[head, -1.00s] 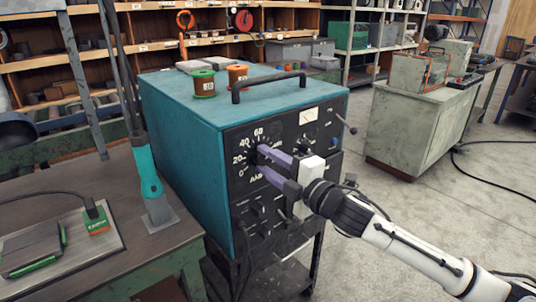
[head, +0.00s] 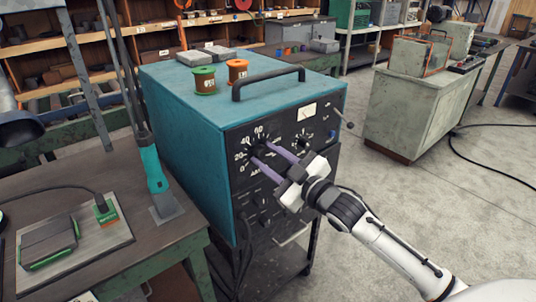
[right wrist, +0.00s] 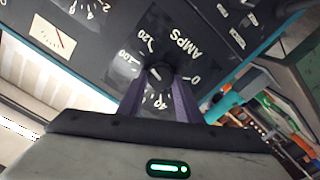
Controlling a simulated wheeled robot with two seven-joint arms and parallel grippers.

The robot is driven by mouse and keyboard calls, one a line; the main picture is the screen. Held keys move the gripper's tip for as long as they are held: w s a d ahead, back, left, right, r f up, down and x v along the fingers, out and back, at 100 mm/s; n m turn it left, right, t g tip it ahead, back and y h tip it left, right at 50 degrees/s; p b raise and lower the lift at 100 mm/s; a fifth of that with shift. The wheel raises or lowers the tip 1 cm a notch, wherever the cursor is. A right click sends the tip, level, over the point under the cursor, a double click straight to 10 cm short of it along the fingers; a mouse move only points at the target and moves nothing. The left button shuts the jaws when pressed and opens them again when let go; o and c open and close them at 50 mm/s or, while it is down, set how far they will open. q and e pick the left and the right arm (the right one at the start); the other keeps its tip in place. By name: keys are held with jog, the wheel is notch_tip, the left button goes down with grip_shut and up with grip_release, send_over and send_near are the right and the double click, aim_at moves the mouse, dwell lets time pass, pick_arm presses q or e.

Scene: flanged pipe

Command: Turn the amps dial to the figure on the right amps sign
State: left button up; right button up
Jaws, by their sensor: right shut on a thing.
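The amps dial is a dark knob (right wrist: 158,73) on the black front panel (head: 236,190) of a teal machine (head: 190,115). White figures ring it; 0, 40, 100 and 120 can be made out in the right wrist view. My right gripper (head: 261,155) has its two purple fingers at the dial, one on each side of the knob, and is shut on it. The fingers also show in the right wrist view (right wrist: 158,88). The knob's pointer is too small to read surely. I cannot make out an amps sign. My left gripper is not in view.
A green spool (head: 204,82) and an orange spool (head: 237,70) stand on the machine top near a black handle (head: 268,80). A second dial (head: 304,139) and a meter (head: 307,112) are to the right. A bench (head: 130,235) stands left.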

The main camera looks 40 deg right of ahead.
jog(key=shift+d+m, duration=0.1)
jog(key=shift+m, duration=1.5)
jog(key=o, duration=1)
jog(key=shift+o, duration=0.2)
jog(key=s+b, duration=0.1)
jog(key=s, duration=0.9)
jog(key=shift+s+d, duration=0.15)
jog(key=shift+d, duration=0.25)
